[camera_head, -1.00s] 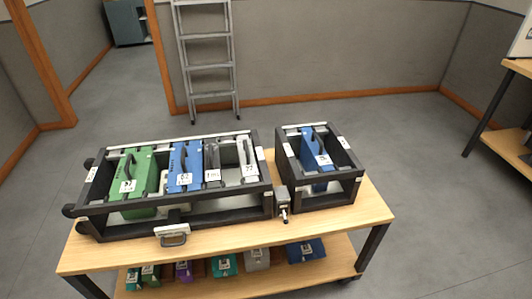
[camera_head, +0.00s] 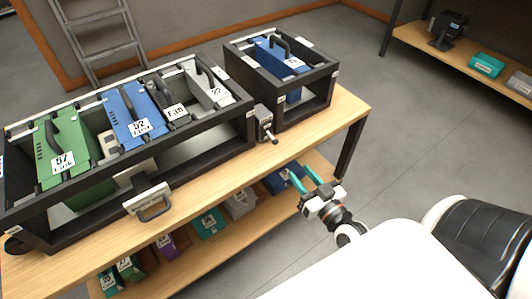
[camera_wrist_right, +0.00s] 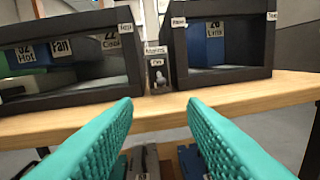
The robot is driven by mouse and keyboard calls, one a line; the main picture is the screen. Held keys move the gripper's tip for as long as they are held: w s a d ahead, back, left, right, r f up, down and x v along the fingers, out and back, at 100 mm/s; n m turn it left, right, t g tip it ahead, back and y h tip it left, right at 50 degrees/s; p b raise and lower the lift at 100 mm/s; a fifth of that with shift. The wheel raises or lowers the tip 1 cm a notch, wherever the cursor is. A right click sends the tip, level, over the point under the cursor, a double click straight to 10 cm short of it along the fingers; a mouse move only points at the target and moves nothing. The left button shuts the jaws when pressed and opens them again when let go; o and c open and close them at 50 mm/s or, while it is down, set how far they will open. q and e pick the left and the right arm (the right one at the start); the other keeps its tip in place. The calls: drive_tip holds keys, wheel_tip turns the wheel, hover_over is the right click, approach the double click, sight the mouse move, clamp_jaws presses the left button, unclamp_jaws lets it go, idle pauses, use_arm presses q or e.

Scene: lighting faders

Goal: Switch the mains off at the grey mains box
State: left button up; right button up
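The small grey mains box (camera_head: 263,120) stands on the table top in the gap between the long black rack and the small black rack. A short lever (camera_head: 271,138) sticks out of its front. In the right wrist view the mains box (camera_wrist_right: 158,62) is straight ahead, with a label reading Mains on it and the lever (camera_wrist_right: 158,80) below. My right gripper (camera_head: 304,178) is in front of the table edge, lower than the table top and apart from the box. Its teal fingers (camera_wrist_right: 160,106) are spread with nothing between them. My left gripper is not in view.
The small rack (camera_head: 318,82) holds a blue module (camera_head: 275,55). A lower shelf (camera_head: 235,238) carries several coloured modules. Floor to the right is clear.

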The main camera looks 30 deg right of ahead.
sight(279, 155)
drive_tip(key=w, duration=1)
drive_tip(key=shift+w+d, duration=0.2)
drive_tip(key=shift+w, duration=0.65)
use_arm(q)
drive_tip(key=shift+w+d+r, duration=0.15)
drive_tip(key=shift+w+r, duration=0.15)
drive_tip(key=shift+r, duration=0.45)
use_arm(e)
clamp_jaws()
drive_tip(key=shift+b, duration=0.3)
drive_tip(key=b, duration=0.2)
drive_tip(key=shift+f+t+b, duration=0.35)
drive_tip(key=shift+f+t, duration=0.05)
use_arm(q)
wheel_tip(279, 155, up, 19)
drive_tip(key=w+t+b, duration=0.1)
drive_tip(key=b, duration=0.1)
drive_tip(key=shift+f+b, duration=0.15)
drive_tip(key=shift+b, duration=0.15)
use_arm(e)
drive_tip(key=shift+w+f+t, duration=0.1)
drive_tip(key=shift+t, duration=0.5)
